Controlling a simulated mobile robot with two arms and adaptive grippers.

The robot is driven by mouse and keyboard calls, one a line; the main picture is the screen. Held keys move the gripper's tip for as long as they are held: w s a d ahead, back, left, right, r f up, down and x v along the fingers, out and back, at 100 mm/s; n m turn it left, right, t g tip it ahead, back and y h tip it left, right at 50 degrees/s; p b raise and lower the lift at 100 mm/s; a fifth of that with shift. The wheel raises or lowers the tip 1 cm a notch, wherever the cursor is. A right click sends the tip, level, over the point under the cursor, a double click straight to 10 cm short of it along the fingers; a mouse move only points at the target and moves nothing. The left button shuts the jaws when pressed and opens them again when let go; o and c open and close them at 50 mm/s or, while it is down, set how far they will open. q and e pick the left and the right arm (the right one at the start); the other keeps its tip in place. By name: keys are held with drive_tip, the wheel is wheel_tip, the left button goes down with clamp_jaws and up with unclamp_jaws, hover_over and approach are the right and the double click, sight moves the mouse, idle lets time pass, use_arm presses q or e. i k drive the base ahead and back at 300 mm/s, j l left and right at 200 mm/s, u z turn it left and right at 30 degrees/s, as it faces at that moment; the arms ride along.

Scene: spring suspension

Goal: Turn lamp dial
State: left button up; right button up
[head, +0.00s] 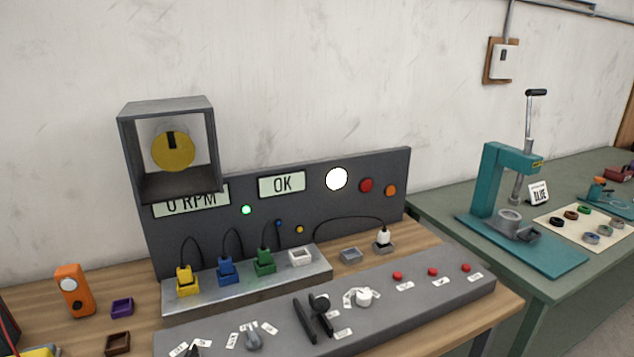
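Several dials sit on the sloped grey control panel (430,299) on the wooden bench. A white dial (364,297) has small labels fanned around its left side. A grey dial (253,341) with labels sits further left, and a dark knob (194,351) is cut off by the bottom edge. The label text is too small to read, so I cannot tell which one is the lamp dial. A large round white lamp (336,179) on the upright panel looks bright. Neither of my grippers is in view.
A black lever (320,303) between two dark upright plates stands left of the white dial. Red buttons (432,271) line the panel's right. A teal press (510,180) stands right.

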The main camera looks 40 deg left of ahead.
sight(363, 296)
drive_tip(key=u, duration=1.55)
drive_tip(key=k+l, duration=0.15)
